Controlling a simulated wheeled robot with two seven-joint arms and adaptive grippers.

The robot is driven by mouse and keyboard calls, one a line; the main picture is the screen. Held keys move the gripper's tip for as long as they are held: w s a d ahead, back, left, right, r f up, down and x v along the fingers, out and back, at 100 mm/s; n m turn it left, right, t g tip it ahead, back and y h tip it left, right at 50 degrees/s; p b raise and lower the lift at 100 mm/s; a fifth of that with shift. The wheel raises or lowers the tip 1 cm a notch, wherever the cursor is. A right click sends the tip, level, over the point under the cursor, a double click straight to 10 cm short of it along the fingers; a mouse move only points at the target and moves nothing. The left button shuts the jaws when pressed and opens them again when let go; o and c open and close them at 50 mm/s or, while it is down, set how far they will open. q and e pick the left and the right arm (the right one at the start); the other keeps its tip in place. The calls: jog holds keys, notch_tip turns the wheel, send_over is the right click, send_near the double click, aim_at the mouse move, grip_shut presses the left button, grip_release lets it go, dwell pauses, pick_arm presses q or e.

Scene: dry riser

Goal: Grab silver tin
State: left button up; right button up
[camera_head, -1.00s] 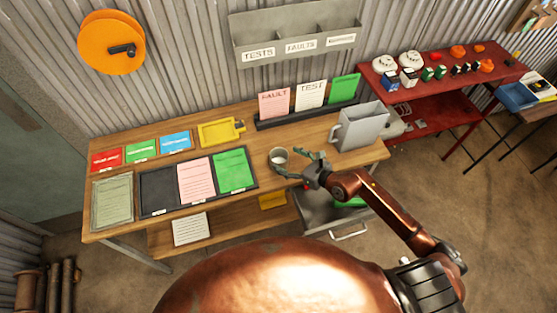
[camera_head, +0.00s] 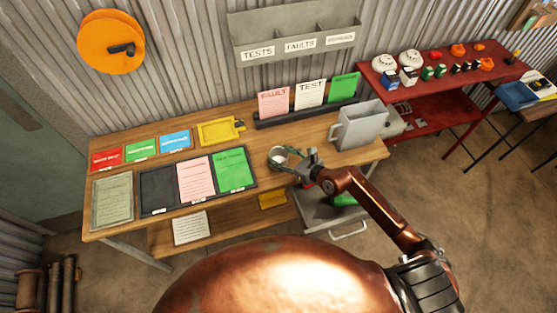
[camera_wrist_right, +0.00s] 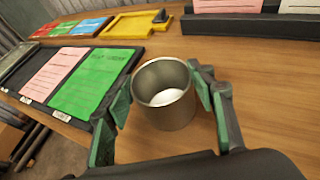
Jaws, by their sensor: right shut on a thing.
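The silver tin (camera_head: 277,158) stands upright on the wooden table, to the right of the green sheet. In the right wrist view the tin (camera_wrist_right: 166,112) is a round open cup with something white inside. My right gripper (camera_head: 286,157) is shut on it, with one green-padded finger on each side of its wall. The fingers (camera_wrist_right: 163,95) also show in the right wrist view. The tin's base seems to rest on the table. My left gripper is not in view.
A black tray (camera_head: 158,208) with pink and green sheets lies left of the tin. A grey jug-like container (camera_head: 361,127) stands to its right. A dark rack (camera_head: 290,119) with cards stands behind. Bare wood lies between them. An open grey drawer (camera_head: 318,215) is below the table's front.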

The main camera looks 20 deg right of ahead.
jog(key=c, duration=0.3)
